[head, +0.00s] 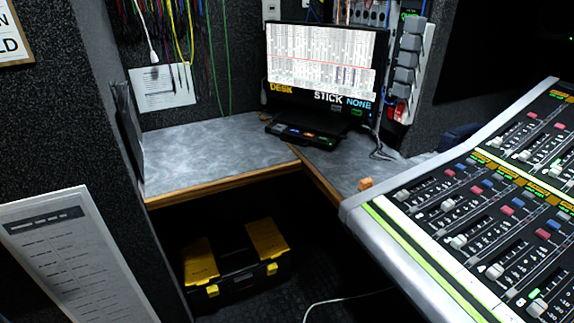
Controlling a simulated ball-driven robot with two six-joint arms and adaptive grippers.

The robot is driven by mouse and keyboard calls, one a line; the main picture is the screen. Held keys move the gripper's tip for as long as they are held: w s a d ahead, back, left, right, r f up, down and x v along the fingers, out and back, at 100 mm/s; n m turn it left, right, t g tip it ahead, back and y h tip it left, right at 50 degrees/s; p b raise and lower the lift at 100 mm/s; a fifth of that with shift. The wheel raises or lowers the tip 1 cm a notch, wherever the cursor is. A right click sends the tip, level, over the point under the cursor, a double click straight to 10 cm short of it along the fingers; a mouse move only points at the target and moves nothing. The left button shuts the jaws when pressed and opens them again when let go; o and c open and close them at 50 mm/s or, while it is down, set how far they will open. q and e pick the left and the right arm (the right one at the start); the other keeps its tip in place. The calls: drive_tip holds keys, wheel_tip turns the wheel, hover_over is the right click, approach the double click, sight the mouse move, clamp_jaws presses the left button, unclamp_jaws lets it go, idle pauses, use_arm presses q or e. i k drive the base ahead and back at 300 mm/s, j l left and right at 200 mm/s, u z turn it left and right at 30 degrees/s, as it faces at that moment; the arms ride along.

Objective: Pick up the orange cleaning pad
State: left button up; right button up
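A small orange block (366,184), which looks like the orange cleaning pad, sits at the right part of the grey desk (222,152), close to the far left corner of the mixing console (362,217). The console's edge may hide its lower part. Neither of my grippers shows in the head view.
A monitor (320,72) with a small black device (304,135) before it stands at the desk's back corner. A black and yellow toolbox (237,271) sits on the floor below. Coloured cables hang on the back wall. The left desk surface is clear.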

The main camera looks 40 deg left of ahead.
sight(365, 184)
drive_tip(key=u, duration=0.8)
